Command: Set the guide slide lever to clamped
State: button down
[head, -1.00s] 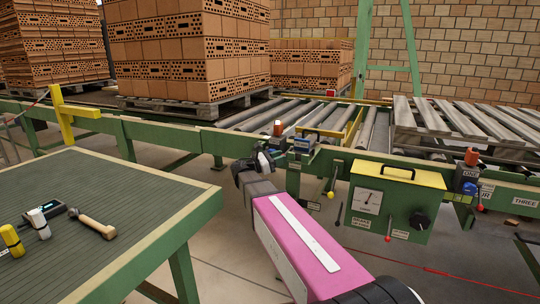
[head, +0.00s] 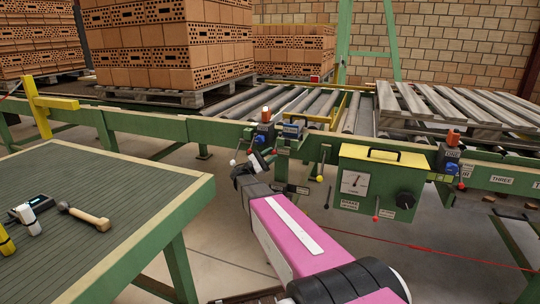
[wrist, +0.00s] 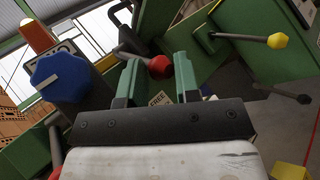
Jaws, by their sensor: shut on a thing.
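In the wrist view, my gripper (wrist: 159,78) has its two green-tipped fingers on either side of a red ball knob (wrist: 160,67) on a dark lever arm. A small plate below the knob seems to read FREE. I take this to be the guide slide lever. In the head view, my gripper (head: 247,168) is at the conveyor's green front rail, below a blue knob and an orange lamp. My fingers hide most of the lever there.
A blue knob (wrist: 60,78) is left of my fingers; a yellow-knobbed lever (wrist: 277,41) is to the right. A green control box (head: 380,185) hangs on the rail, right of my arm. The green table (head: 190,205) with tools is at left. Open floor lies between.

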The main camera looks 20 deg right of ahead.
jog(key=shift+d, duration=0.2)
jog(key=c, duration=0.9)
grip_release()
jog(key=shift+o, duration=0.2)
jog(key=v, duration=1)
jog(key=shift+a+f, duration=0.3)
